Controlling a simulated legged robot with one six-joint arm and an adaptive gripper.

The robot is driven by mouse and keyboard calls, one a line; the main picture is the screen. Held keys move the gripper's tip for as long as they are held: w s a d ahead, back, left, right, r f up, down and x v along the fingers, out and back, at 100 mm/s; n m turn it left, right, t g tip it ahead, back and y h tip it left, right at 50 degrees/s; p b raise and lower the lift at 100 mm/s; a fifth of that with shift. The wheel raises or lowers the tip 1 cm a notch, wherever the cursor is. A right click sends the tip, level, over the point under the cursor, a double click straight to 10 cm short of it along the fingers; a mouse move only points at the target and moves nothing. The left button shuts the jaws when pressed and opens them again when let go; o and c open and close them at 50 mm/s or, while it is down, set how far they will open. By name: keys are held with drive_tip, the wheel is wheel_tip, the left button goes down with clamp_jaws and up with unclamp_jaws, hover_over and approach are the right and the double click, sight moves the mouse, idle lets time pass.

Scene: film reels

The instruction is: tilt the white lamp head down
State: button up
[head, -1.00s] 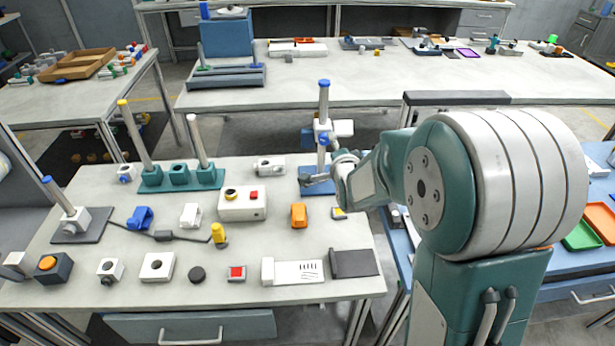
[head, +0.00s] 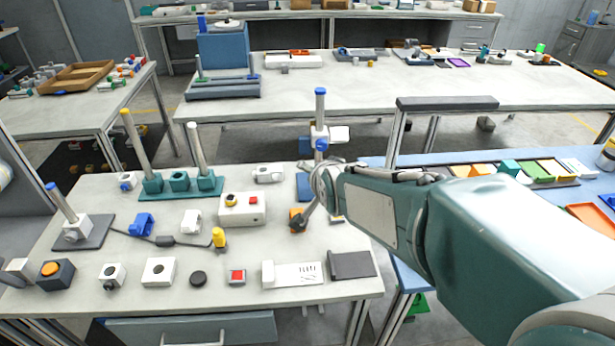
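The white lamp head (head: 339,133) is a small white block on the right side of an upright post with a blue cap (head: 320,91). A white and blue clamp holds it on the post, and it looks roughly level. The blue base (head: 304,187) of this stand is at the back right of the table, partly hidden by my arm.
A white box (head: 242,209) with yellow and red buttons stands left of my gripper. A teal stand (head: 180,184) with two tall posts is further left. A blue table with trays adjoins on the right.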

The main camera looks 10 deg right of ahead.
drive_tip(key=shift+s+a, duration=0.15)
drive_tip(key=shift+s, duration=0.25)
